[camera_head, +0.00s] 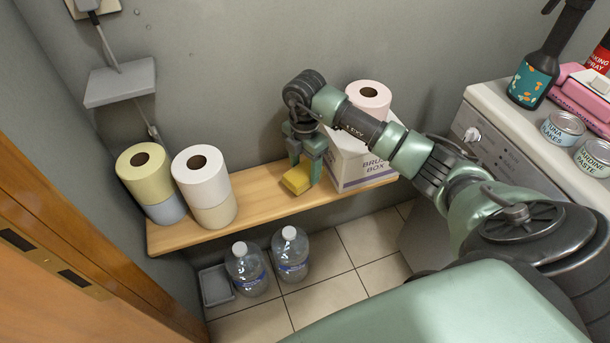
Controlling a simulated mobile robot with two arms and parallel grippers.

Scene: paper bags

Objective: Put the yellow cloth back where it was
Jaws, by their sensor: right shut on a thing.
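The yellow cloth (297,180) is a small folded yellow block at the wooden shelf (258,199), between the white paper rolls and the brush box. My right gripper (306,172) points down from above and is shut on the cloth. The cloth is at shelf height; I cannot tell whether it touches the board. The gripper's fingers hide part of the cloth. My left gripper is not in view.
Stacked rolls (205,187) stand left on the shelf. A white brush box (358,163) with a roll (369,98) on it stands right. Two water bottles (291,254) stand on the floor below. A white appliance (500,140) holding cans and bottles is at right.

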